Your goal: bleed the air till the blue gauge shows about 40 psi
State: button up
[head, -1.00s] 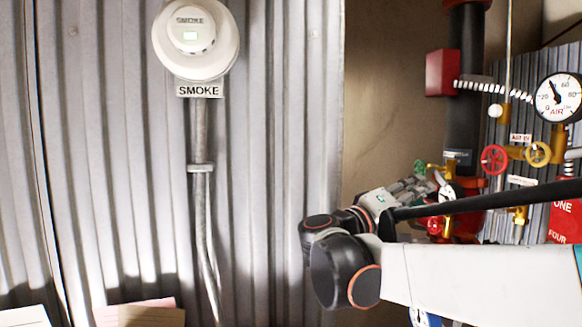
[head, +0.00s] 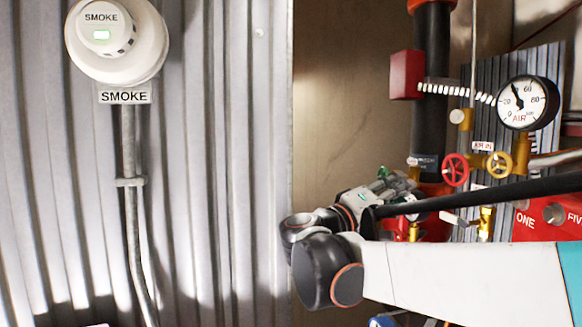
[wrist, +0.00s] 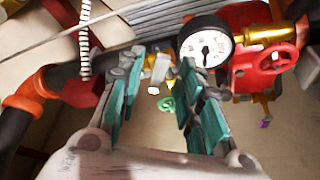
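The AIR gauge (head: 527,103) has a white face and black rim; its needle points up and left, roughly near 40. I see no clearly blue gauge. A red handwheel (head: 455,169) and a yellow handwheel (head: 499,164) sit below it. My gripper (head: 392,182) is left of the brass fittings, partly hidden by my arm. In the wrist view my gripper (wrist: 157,82) is open and empty. Beyond its fingers show a green handwheel (wrist: 166,103) and a brass fitting (wrist: 160,66). A dark-rimmed gauge (wrist: 206,42) is right of them, by a red handwheel (wrist: 277,57).
A black and red riser pipe (head: 434,85) with a red box (head: 405,75) stands behind my gripper. A smoke detector (head: 115,45) is on the corrugated wall at left. A bare brown wall (head: 345,90) lies between.

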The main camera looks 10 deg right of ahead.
jog(key=shift+s, duration=0.15)
grip_shut()
jog(key=shift+s+r+n, duration=0.1)
jog(key=shift+n, duration=0.2)
jog(key=shift+s+d+r+n+y+p, duration=0.1)
jog(key=shift+r+n+y+p, duration=0.3)
jog(key=shift+n+p, duration=0.45)
jog(key=shift+s+d+r+n+y+p, duration=0.1)
jog(key=shift+r+n+y+p, duration=0.3)
jog(key=shift+n, duration=0.75)
jog(key=shift+r+n+y+p, duration=0.25)
jog(key=shift+n+y+p, duration=0.35)
jog(key=shift+n, duration=0.4)
grip_release()
